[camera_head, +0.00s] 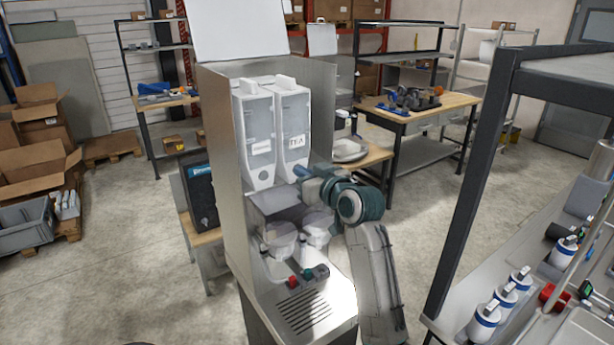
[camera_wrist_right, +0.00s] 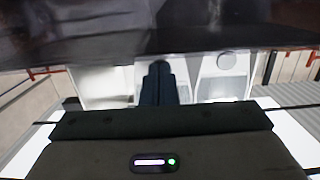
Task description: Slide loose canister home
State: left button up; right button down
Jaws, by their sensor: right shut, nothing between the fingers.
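Two white canisters stand side by side in the upper bay of a metal dispenser (camera_head: 223,140): the left canister (camera_head: 253,135) and the right canister (camera_head: 293,122). Both have small labels and grips on top. The left one's lower front sits a little lower in the picture; I cannot tell which is loose. My right gripper (camera_head: 301,171) is at the lower front of the right canister, hiding part of its lower end; contact is unclear. In the right wrist view its dark fingers (camera_wrist_right: 157,84) are together and empty, before white panels (camera_wrist_right: 222,82). My left gripper is not in view.
My right arm crosses the dispenser's right side. A dark frame post (camera_head: 470,190) and a counter with several bottles stand at right.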

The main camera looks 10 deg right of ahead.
jog(key=shift+w+a, duration=0.25)
jog(key=shift+w, duration=0.35)
jog(key=p+v, duration=0.1)
jog(key=v, duration=0.7)
jog(key=shift+f, duration=0.5)
